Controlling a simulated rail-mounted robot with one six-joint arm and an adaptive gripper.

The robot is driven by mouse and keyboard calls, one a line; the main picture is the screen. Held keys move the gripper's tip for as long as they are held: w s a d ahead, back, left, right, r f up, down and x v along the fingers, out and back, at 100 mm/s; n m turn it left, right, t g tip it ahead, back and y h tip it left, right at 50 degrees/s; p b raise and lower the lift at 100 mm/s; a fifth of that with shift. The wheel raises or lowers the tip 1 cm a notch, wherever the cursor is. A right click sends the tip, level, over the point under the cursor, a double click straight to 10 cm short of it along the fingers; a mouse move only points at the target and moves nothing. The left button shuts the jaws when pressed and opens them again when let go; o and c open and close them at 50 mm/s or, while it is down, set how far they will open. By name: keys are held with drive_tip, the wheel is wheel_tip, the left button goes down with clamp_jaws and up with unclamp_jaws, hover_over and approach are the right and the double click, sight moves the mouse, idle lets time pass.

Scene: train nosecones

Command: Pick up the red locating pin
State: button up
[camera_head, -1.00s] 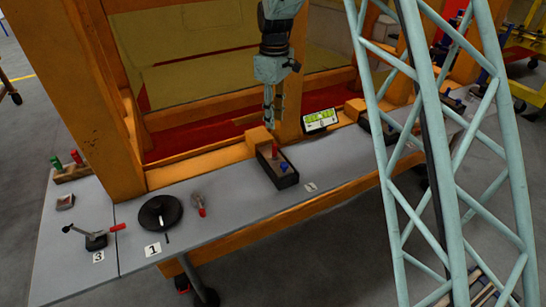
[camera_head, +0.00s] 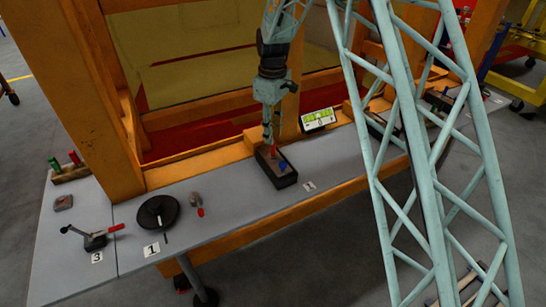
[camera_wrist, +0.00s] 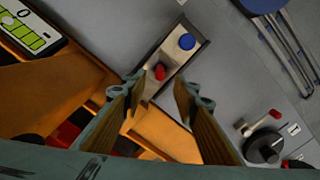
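The red locating pin (camera_head: 273,151) stands in a dark rectangular holder (camera_head: 287,181) on the grey bench, beside a blue pin (camera_head: 283,165). My gripper (camera_head: 269,136) is right above the red pin, pointing down, and partly overlaps it in the head view. In the wrist view my gripper (camera_wrist: 158,88) is open, with its two fingers well apart. There the red pin (camera_wrist: 160,72) shows just beyond the gap between the fingertips, nearer the left one. The blue pin (camera_wrist: 187,41) lies farther off. Whether the fingers reach down beside the pin cannot be told.
A green-lit display (camera_head: 318,119) stands close to the right of my gripper, and an orange post rises behind it. The bench front is clear.

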sight(273, 147)
drive_tip(key=shift+f, duration=0.7)
drive_tip(key=shift+f, duration=0.1)
drive_tip(key=shift+d+f, duration=0.1)
drive_tip(key=shift+f, duration=2.4)
clamp_jaws()
